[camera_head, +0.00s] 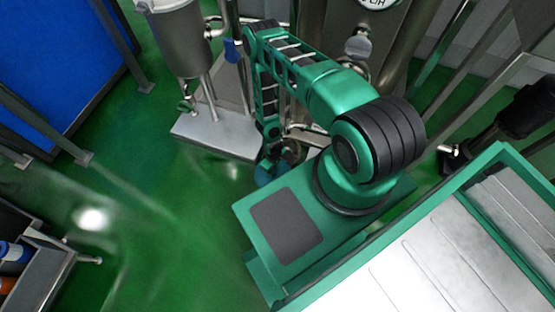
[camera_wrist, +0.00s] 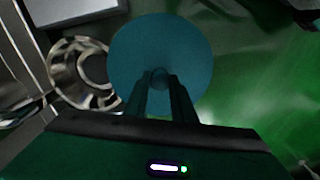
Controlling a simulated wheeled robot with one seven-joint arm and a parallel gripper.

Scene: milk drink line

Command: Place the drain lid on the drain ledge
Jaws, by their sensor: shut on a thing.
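The drain lid is a round teal-blue disc (camera_wrist: 160,45) in the wrist view, with a small knob or ring at its middle. My gripper (camera_wrist: 160,80) is shut on that middle part, its two dark fingers close together. In the head view, part of the lid (camera_head: 266,174) shows low beside the green base, at the end of my arm. A shiny round metal ring (camera_wrist: 85,70) lies just left of the lid in the wrist view. I cannot tell for certain if this ring is the drain ledge. The lid hides the floor beneath it.
A steel tank (camera_head: 183,38) stands on a pale plinth (camera_head: 215,134) left of my arm. Metal pipes and fittings crowd the space behind my gripper. A cart (camera_head: 35,255) with bottles stands at lower left. The green floor (camera_head: 160,195) between is clear.

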